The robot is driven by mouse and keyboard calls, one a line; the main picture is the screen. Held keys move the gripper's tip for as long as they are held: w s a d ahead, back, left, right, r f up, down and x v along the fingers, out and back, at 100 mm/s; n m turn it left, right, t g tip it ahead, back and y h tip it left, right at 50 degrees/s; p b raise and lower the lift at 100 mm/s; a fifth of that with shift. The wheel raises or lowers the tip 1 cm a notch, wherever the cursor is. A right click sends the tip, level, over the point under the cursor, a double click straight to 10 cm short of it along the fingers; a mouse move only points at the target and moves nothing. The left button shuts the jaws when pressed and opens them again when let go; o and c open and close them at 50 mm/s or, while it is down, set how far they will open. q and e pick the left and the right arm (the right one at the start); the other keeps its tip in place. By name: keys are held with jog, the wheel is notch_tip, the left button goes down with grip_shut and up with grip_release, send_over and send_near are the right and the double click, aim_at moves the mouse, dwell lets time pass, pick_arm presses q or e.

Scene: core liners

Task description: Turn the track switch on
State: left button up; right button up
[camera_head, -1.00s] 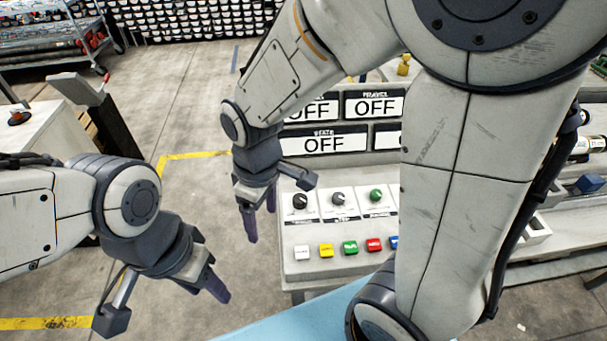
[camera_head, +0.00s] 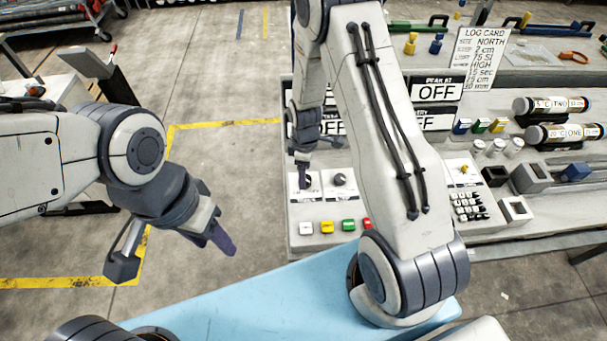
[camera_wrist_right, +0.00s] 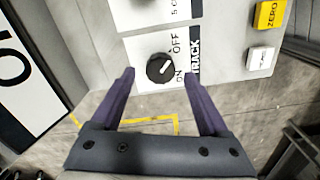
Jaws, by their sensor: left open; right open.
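The track switch is a round black knob (camera_wrist_right: 160,68) on a white plate marked OFF, ON and TRACK in the right wrist view. Its white pointer line appears to slant toward OFF. My right gripper (camera_wrist_right: 160,76) is open, with one purple finger on each side of the knob; whether they touch it I cannot tell. In the head view the knob (camera_head: 305,182) is partly hidden by my right gripper (camera_head: 303,166) at the panel's left end. My left gripper (camera_head: 220,238) is open and empty over the floor, left of the panel.
A second knob (camera_head: 340,180) sits right of the track switch. White (camera_head: 306,228), yellow (camera_head: 327,227) and green (camera_head: 348,225) buttons line the panel front. OFF displays (camera_head: 437,90) stand behind. My right arm hides the panel's middle.

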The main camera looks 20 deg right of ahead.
jog(key=shift+f, duration=1.35)
jog(key=c, duration=1.2)
grip_shut()
